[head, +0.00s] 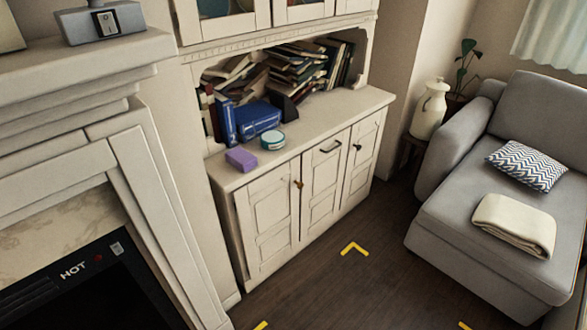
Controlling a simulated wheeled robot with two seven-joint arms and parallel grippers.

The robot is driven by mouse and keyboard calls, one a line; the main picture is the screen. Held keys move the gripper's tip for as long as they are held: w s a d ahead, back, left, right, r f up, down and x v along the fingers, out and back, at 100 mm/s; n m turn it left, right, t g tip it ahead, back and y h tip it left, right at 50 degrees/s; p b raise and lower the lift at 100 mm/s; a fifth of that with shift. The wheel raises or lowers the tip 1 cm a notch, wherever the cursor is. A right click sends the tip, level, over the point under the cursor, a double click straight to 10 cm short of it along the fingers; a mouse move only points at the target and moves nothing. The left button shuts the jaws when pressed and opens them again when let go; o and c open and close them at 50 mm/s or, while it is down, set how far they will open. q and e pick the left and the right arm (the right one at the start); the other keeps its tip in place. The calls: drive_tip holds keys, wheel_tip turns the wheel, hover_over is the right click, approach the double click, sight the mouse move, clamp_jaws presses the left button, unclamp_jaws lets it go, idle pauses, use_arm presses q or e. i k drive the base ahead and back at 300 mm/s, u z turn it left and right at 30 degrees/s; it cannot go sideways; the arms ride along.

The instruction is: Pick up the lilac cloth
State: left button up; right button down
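A small purple, block-shaped item (241,159) lies on the left end of the cream cabinet's top (330,115). It is the only lilac-coloured thing in view; I cannot tell whether it is a folded cloth. A teal and white round tin (272,141) is just to its right, with a small gap. Neither of my grippers shows in the head view.
Blue books (258,118) stand behind the purple item. A fireplace (75,165) is at the left. A grey sofa (470,205) with a folded cream blanket (514,225) is at the right. The dark wooden floor (340,290) before the cabinet is clear, with yellow corner marks. No sink shows.

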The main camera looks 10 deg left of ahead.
sight(241, 160)
drive_tip(key=z, duration=0.75)
drive_tip(key=i, duration=2.05)
drive_tip(key=u, duration=1.65)
drive_tip(key=i, duration=0.5)
drive_tip(key=u, duration=0.45)
